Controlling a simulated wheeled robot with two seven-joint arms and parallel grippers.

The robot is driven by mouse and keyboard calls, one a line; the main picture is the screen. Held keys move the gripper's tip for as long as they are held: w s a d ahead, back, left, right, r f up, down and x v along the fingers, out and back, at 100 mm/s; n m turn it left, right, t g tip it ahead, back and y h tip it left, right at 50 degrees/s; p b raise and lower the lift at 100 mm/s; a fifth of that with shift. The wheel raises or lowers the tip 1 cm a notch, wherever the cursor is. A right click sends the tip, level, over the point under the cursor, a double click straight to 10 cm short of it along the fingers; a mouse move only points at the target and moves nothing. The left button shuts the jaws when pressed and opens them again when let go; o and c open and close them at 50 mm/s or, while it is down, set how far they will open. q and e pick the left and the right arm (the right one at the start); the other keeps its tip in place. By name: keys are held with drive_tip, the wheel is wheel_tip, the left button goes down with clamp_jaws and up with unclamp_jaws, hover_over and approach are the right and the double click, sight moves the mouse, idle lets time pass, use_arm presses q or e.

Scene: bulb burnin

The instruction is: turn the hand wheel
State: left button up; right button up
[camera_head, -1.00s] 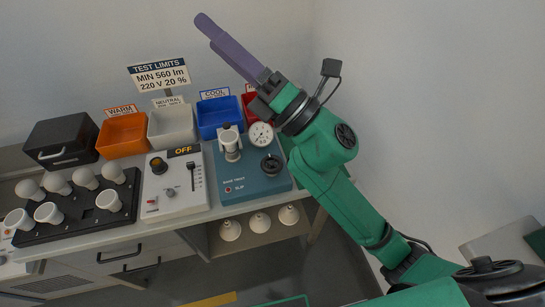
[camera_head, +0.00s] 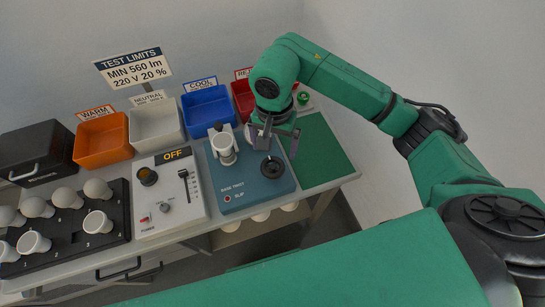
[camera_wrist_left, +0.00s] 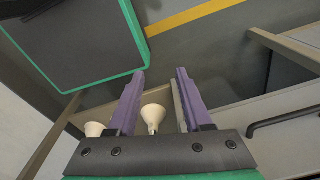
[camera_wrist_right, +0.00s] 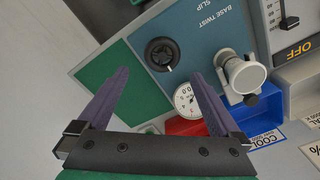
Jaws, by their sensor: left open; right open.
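The hand wheel (camera_head: 272,167) is a small black wheel on the right part of the blue base twist unit (camera_head: 240,187). It also shows in the right wrist view (camera_wrist_right: 161,54), ahead of and between the open fingertips. My right gripper (camera_head: 280,142) is open and empty, above and just behind the wheel, apart from it as far as I can tell. Its purple fingers show in the right wrist view (camera_wrist_right: 160,76). My left gripper (camera_wrist_left: 160,73) is open and empty in the left wrist view, away from the wheel; it is not seen in the head view.
A white lamp holder (camera_head: 223,146) stands left of the wheel, and a dial gauge (camera_wrist_right: 186,97) is close by. A control box (camera_head: 168,192) reads OFF. Colored bins, including a blue one (camera_head: 208,112), line the back. A green mat (camera_head: 320,150) at right is clear.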

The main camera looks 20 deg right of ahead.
drive_tip(key=p, duration=0.1)
hover_over(273, 164)
drive_tip(key=f, duration=0.2)
drive_tip(key=s+f, duration=0.1)
drive_tip(key=f, duration=0.1)
drive_tip(key=shift+f, duration=0.35)
drive_tip(key=f, duration=0.2)
drive_tip(key=w+f+p, duration=0.1)
drive_tip(key=f, duration=0.2)
drive_tip(key=shift+f, duration=0.1)
drive_tip(key=shift+s, duration=0.2)
drive_tip(key=c, duration=0.4)
drive_tip(key=shift+w, duration=0.15)
drive_tip(key=c, duration=0.7)
use_arm(q)
drive_tip(key=shift+w+r, duration=0.25)
drive_tip(key=shift+r, duration=0.35)
drive_tip(key=shift+w+r, duration=0.2)
drive_tip(key=shift+r, duration=0.4)
use_arm(e)
drive_tip(key=shift+o, duration=0.2)
use_arm(q)
drive_tip(key=shift+f, duration=0.1)
